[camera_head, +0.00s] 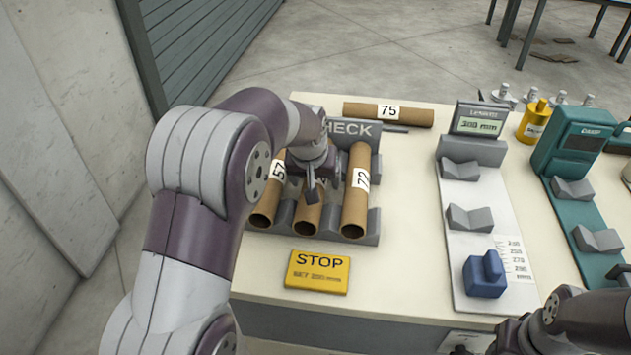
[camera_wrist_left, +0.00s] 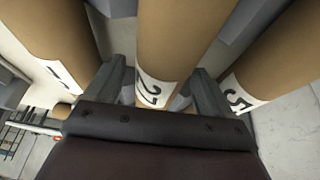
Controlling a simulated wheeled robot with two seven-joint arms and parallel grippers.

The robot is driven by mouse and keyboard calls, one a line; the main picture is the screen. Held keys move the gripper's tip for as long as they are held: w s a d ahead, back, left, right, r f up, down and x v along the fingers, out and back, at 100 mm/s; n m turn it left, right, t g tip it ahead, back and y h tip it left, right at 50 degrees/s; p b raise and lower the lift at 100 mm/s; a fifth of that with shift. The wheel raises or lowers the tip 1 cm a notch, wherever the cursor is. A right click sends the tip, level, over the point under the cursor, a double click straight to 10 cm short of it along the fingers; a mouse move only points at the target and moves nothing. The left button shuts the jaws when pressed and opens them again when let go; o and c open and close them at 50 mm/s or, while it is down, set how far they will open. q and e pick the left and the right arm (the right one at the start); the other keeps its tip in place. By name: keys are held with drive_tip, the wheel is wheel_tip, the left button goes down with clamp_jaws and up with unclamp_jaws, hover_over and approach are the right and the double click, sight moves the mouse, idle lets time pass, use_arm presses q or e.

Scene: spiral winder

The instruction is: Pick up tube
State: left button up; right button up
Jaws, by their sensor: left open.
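Three brown cardboard tubes lie side by side in the grey CHECK rack (camera_head: 372,228). The left tube (camera_head: 265,216) has a label that looks like 57, the right tube (camera_head: 356,205) one that looks like 72. The middle tube (camera_head: 308,218) is partly hidden by my left gripper (camera_head: 312,185), which is low over it. In the left wrist view the open fingers (camera_wrist_left: 157,88) stand on either side of the middle tube (camera_wrist_left: 175,40), around its label. I cannot tell whether they touch it. My right gripper does not show; only part of my right arm is at the lower right.
Another tube (camera_head: 420,116), labelled 75, lies behind the rack. A yellow STOP sign (camera_head: 318,270) lies in front. To the right are a length gauge (camera_head: 462,220) with a blue block (camera_head: 485,274) and a teal device (camera_head: 570,145). The table between rack and gauge is clear.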

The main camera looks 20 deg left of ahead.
use_arm(q)
drive_tip(key=shift+s, duration=0.1)
drive_tip(key=c, duration=1.1)
drive_tip(key=shift+r, duration=0.15)
